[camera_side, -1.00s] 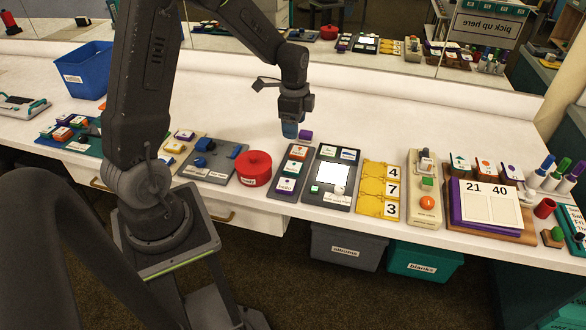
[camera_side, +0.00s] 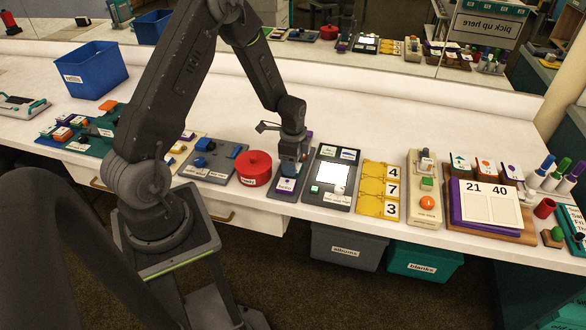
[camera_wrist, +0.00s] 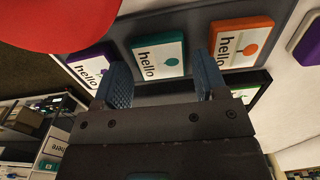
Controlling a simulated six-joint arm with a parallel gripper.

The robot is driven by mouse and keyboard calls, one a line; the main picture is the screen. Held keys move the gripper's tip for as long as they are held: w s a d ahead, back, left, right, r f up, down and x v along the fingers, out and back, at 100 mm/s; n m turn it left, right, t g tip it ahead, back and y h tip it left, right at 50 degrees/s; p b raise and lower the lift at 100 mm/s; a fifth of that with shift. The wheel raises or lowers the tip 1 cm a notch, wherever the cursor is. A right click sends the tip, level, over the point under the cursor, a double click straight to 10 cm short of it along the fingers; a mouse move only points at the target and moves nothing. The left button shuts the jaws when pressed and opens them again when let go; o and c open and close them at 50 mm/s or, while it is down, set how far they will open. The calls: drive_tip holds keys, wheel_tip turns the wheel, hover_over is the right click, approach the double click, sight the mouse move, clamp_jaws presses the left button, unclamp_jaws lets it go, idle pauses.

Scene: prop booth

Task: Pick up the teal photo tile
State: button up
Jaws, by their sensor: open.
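The teal photo tile (camera_wrist: 158,55) is a white-faced tile with a teal edge, a teal spot and the word "hello". It sits in the middle of a dark grey holder (camera_wrist: 172,90), between a purple tile (camera_wrist: 93,66) and an orange tile (camera_wrist: 242,43). My gripper (camera_wrist: 163,82) is open, with one blue finger on each side of the teal tile in the wrist view. I cannot tell whether the fingers touch it. In the side view my gripper (camera_side: 290,170) is low over the holder and hides the teal tile.
A red round pot (camera_side: 254,168) stands close left of the holder and shows at the wrist view's top left. A dark panel with a white square (camera_side: 334,173) lies close on the right. A loose purple block (camera_side: 309,134) is behind my gripper.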

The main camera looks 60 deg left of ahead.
drive_tip(key=shift+f, duration=0.7)
drive_tip(key=shift+c, duration=0.5)
drive_tip(key=c, duration=0.6)
drive_tip(key=shift+r, duration=0.1)
